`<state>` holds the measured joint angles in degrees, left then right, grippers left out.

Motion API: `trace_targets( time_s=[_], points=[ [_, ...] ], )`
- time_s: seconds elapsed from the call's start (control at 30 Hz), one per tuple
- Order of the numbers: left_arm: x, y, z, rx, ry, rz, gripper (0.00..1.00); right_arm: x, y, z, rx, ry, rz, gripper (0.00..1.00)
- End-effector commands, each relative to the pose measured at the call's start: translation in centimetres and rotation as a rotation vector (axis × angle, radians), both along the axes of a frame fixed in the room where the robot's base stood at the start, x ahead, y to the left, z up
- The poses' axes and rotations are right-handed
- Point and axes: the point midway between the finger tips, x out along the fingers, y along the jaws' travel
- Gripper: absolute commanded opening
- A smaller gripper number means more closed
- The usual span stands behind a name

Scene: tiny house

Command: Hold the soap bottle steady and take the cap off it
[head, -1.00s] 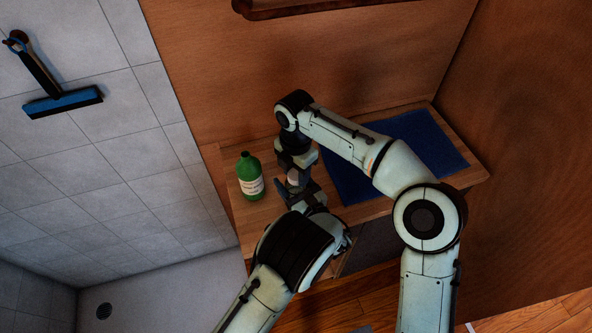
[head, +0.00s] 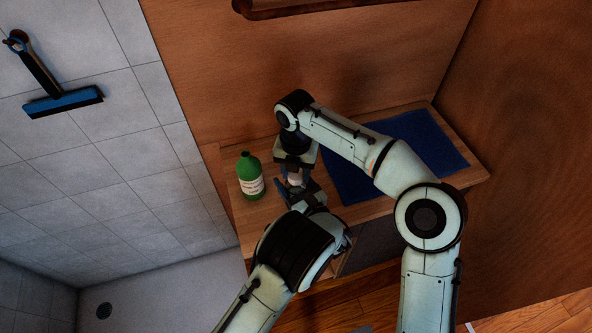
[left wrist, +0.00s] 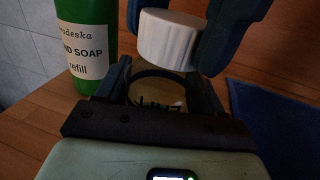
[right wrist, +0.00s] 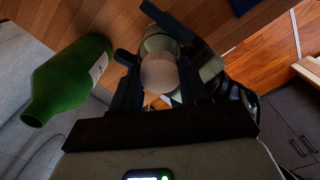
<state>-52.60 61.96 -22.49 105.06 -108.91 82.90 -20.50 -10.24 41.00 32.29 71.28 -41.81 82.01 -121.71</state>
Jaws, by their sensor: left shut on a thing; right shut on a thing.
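The soap bottle (left wrist: 158,92) is small, pale and see-through with dark lettering. It stands upright between the fingers of my left gripper (left wrist: 160,85), which is shut on it. The white ribbed cap (left wrist: 172,38) is between the fingers of my right gripper (right wrist: 158,72), directly over the bottle's top. The cap also shows in the right wrist view (right wrist: 160,76) and, small, in the head view (head: 295,179). My right gripper comes down from above and is shut on the cap. I cannot tell whether cap and bottle still touch; the fingers partly hide the bottle.
A green hand soap refill bottle (head: 250,177) stands on the wooden counter (head: 228,213), left of my grippers. A dark blue mat (head: 425,140) lies at the right. A wooden wall (head: 360,60) rises behind. A blue squeegee (head: 62,102) hangs on the tiled wall.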

Motion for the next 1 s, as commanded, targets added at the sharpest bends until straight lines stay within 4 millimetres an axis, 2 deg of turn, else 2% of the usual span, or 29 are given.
trace_targets(
  time_s=[0.6,1.0],
  points=[
    [0.0,0.0,-0.1,-0.002,0.003,-0.001,0.0,0.0,0.0,2.1,0.001,-0.001,0.0,0.08],
    [0.0,0.0,-0.1,-0.002,0.003,-0.001,0.0,0.0,0.0,2.4,0.001,-0.001,0.0,0.08]
  ],
)
